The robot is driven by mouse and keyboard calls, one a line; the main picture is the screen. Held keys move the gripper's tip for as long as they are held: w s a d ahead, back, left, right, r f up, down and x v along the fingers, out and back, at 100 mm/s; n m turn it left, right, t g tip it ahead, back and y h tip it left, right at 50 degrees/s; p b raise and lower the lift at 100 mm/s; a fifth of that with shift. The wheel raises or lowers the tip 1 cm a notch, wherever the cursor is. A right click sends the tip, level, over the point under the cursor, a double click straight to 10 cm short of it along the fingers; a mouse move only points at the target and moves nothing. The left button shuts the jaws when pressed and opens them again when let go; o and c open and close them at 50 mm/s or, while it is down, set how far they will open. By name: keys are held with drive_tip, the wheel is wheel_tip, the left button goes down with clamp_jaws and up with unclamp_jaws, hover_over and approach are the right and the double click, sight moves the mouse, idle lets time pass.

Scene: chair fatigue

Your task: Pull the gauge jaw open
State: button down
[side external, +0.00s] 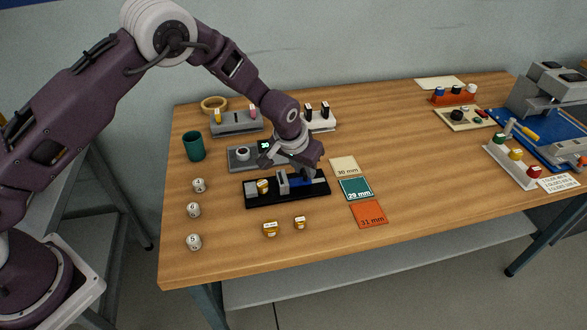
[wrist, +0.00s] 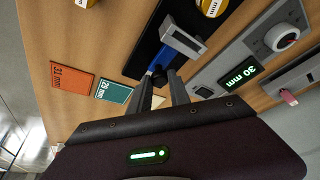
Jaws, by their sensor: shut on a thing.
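The gauge is a black base (side external: 287,199) at the front middle of the table, with a grey jaw (side external: 283,184) standing on it. A brass piece (side external: 263,187) sits on the base left of the jaw. In the wrist view the grey jaw (wrist: 184,41) has a blue part (wrist: 162,58) behind it. My gripper (side external: 306,176) is down at the right part of the gauge. In the wrist view my gripper (wrist: 163,76) has its fingertips on both sides of the blue part, shut on it. The exact contact is partly hidden by the fingers.
A grey unit with a display (wrist: 239,75) reading 30 mm stands behind the gauge. Cards for 30, 29 (side external: 355,189) and 31 mm lie to the right.

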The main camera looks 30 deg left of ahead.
drive_tip(key=shift+w+d, duration=0.15)
drive_tip(key=shift+d, duration=0.05)
drive_tip(key=c, duration=1.2)
unclamp_jaws()
drive_tip(key=v, duration=0.7)
